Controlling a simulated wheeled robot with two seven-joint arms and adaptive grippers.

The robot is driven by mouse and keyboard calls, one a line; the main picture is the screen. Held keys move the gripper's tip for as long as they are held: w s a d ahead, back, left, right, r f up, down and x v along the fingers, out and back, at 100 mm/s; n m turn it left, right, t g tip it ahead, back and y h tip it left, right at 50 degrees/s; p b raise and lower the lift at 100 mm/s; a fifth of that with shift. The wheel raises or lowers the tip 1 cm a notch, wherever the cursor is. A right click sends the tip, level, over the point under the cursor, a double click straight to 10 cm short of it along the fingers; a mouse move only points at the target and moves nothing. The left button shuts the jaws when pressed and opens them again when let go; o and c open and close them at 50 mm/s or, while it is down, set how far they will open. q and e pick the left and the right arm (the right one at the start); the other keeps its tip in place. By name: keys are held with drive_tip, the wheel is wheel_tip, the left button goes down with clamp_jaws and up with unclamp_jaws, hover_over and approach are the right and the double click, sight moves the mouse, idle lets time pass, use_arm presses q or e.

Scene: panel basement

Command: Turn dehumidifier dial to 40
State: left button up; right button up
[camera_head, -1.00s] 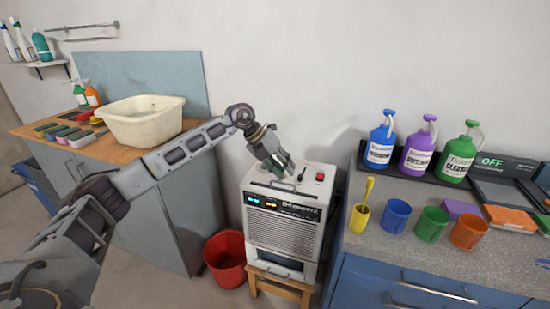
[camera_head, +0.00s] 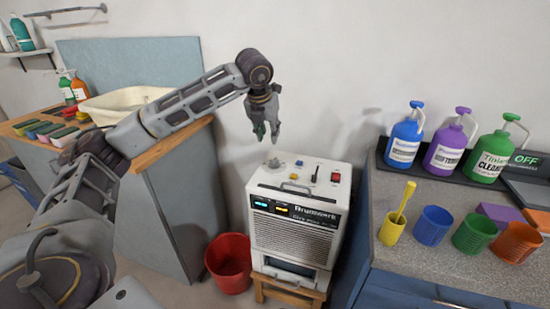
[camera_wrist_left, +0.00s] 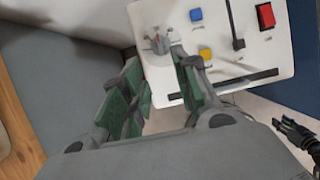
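The white dehumidifier (camera_head: 293,236) stands low between the cabinet and the counter. Its grey dial (camera_head: 274,162) is at the top's left; in the left wrist view the dial (camera_wrist_left: 158,41) shows a small red mark. Its scale is too small to read. My left gripper (camera_head: 268,139) hangs above the dial, pointing down and apart from it. The left wrist view shows its green-padded fingers (camera_wrist_left: 163,92) spread with nothing between them. A dark gripper-like part (camera_wrist_left: 300,138) at that view's right edge may be my right gripper; its state is unclear.
The top panel also has a blue button (camera_wrist_left: 196,15), a yellow button (camera_wrist_left: 205,53), a black lever (camera_wrist_left: 237,35) and a red switch (camera_wrist_left: 266,15). A red bucket (camera_head: 229,266) stands left of the dehumidifier. A counter (camera_head: 400,268) with cups and bottles is at right.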

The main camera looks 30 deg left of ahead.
sight(274, 161)
use_arm(q)
drive_tip(key=shift+f, duration=0.1)
drive_tip(key=b+x, duration=0.2)
drive_tip(key=x, duration=1)
drive_tip(key=shift+w+f, duration=0.25)
drive_tip(key=shift+f, duration=0.3)
drive_tip(key=shift+w+f+b, duration=0.1)
drive_tip(key=shift+f+b, duration=0.15)
drive_tip(key=shift+b, duration=0.05)
use_arm(e)
drive_tip(key=r, duration=0.3)
drive_tip(key=shift+w+a+r+t, duration=0.1)
drive_tip(key=shift+a+r+t, duration=0.2)
drive_tip(key=shift+a, duration=0.1)
drive_tip(key=shift+f, duration=0.1)
use_arm(q)
drive_tip(key=c, duration=0.7)
clamp_jaws()
use_arm(e)
drive_tip(key=shift+w, duration=0.25)
